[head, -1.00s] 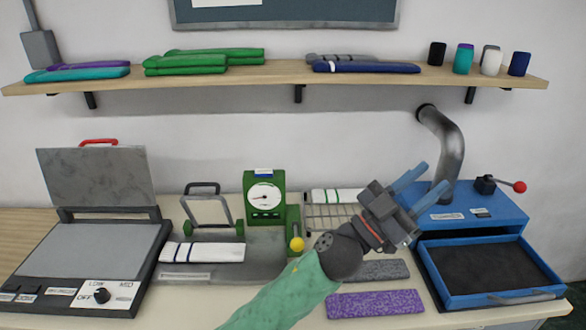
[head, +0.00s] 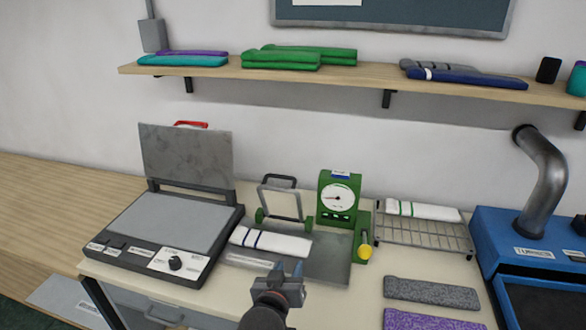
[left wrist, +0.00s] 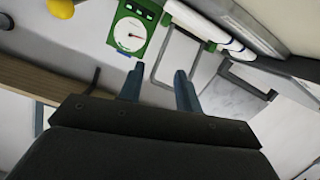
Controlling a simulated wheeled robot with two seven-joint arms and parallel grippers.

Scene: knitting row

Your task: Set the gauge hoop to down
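The gauge hoop (head: 280,187) is a grey frame with a dark handle on green hinge blocks. It stands raised, tilted slightly back, behind a white striped knit piece (head: 270,242) on a grey plate (head: 326,262). The green gauge (head: 338,198) with its white dial stands just right of the hoop; the dial also shows in the left wrist view (left wrist: 130,34). My left gripper (head: 290,268) is in front of the plate, apart from the hoop, with its blue fingers spread and empty. The fingers also show in the left wrist view (left wrist: 158,85). My right gripper is out of view.
A press (head: 165,225) with its lid raised stands on the left. A yellow knob (head: 365,251) is right of the gauge. A wire rack (head: 425,238) and grey swatch (head: 432,293) lie further right, beside a blue box unit (head: 510,232). A shelf (head: 330,78) runs above.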

